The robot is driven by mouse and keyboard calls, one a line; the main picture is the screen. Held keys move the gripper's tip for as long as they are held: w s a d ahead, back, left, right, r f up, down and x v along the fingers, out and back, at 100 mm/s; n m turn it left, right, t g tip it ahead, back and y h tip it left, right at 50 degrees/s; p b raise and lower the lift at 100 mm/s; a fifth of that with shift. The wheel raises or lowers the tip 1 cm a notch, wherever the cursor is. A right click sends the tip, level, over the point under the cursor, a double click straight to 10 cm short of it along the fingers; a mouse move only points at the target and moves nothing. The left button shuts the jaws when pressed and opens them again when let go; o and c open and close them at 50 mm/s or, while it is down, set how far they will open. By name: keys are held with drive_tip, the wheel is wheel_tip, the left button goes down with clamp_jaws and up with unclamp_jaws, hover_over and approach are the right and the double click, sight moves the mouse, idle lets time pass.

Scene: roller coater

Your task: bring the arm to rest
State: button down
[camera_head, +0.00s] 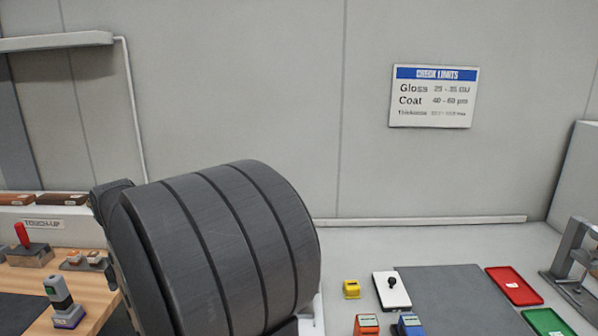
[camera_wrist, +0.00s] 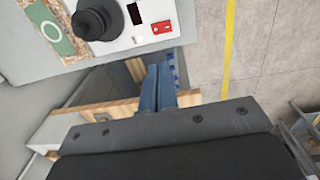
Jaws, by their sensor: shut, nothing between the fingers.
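My gripper (camera_wrist: 158,90) shows in the wrist view as two blue fingers pressed together, with nothing between them. It points past the edge of a pale machine panel (camera_wrist: 125,42) with a black knob (camera_wrist: 97,20) and a small red switch (camera_wrist: 162,27). Part of a wooden bench (camera_wrist: 105,110) lies beneath and beside the fingers. No contact between the fingers and anything can be made out. In the head view a large dark arm part of mine fills the lower middle, and my gripper is not visible there.
In the head view, a grey mat (camera_head: 455,298), red tray (camera_head: 515,286), green tray (camera_head: 548,322), yellow block (camera_head: 351,289) and white plate with black knob (camera_head: 391,291) lie at the right. A touch-up bench (camera_head: 85,268) stands left. The wrist view shows open floor (camera_wrist: 265,60) at the right.

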wheel_tip(320, 180, up, 8)
drive_tip(key=s, duration=0.3)
drive_tip(key=shift+t, duration=0.4)
drive_tip(key=f, duration=0.4)
drive_tip(key=shift+w+d+f, duration=0.25)
drive_tip(key=shift+w, duration=0.1)
drive_tip(key=shift+r, duration=0.1)
drive_tip(key=shift+g, duration=0.7)
drive_tip(key=shift+w+f, duration=0.65)
drive_tip(key=shift+f, duration=1.3)
drive_tip(key=shift+w+f, duration=0.7)
drive_tip(key=shift+f, duration=1.25)
drive_tip(key=shift+w+f, duration=0.65)
drive_tip(key=shift+f, duration=1.3)
